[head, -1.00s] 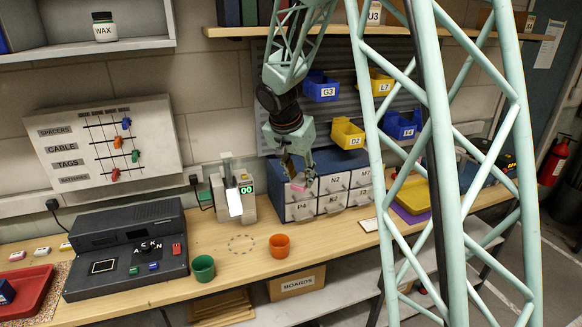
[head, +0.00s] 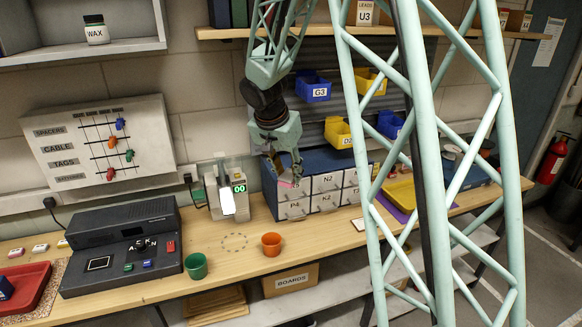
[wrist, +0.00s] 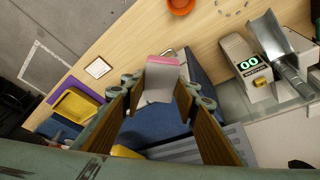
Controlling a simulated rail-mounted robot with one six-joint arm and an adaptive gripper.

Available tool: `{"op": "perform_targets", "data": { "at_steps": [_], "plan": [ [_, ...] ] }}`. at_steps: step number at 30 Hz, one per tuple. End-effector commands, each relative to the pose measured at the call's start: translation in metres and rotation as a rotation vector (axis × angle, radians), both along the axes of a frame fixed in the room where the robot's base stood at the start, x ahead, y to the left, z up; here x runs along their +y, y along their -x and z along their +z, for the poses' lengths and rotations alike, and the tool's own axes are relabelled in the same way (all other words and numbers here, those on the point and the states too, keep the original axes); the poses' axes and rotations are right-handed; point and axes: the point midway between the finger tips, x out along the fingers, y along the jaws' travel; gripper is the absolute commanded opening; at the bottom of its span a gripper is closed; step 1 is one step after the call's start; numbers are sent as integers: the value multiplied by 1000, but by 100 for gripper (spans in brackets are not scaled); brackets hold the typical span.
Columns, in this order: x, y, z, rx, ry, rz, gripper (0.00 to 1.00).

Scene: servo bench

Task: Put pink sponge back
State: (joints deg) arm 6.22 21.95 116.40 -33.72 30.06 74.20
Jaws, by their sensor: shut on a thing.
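My gripper (head: 287,170) hangs in front of the left part of the blue drawer cabinet (head: 268,190), pointing down. It is shut on the pink sponge (head: 288,184), which shows as a small pink patch at the fingertips. In the wrist view the sponge (wrist: 163,61) shows between the fingers as a pink edge above a pale grey face. The cabinet has white labelled drawer fronts, including N2 and P4; the gripper hides part of the upper left ones. I cannot tell whether the sponge touches the cabinet.
A dispenser-like scale (head: 230,198) with a green display stands left of the cabinet. An orange cup (head: 271,244) and a green cup (head: 196,266) stand at the bench front. Blue and yellow bins, such as G3 (head: 313,88), hang above. A yellow tray (head: 402,194) lies right.

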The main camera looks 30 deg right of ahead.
Motion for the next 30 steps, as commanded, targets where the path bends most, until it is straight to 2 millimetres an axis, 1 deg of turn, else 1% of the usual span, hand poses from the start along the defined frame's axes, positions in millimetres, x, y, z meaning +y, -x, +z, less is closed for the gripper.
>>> {"op": "perform_targets", "data": {
  "at_steps": [5, 30],
  "plan": [
    [-9, -16, -1, 1, 1, 0, 18],
    [-65, -112, -11, 0, 0, 0, 18]
  ]
}}
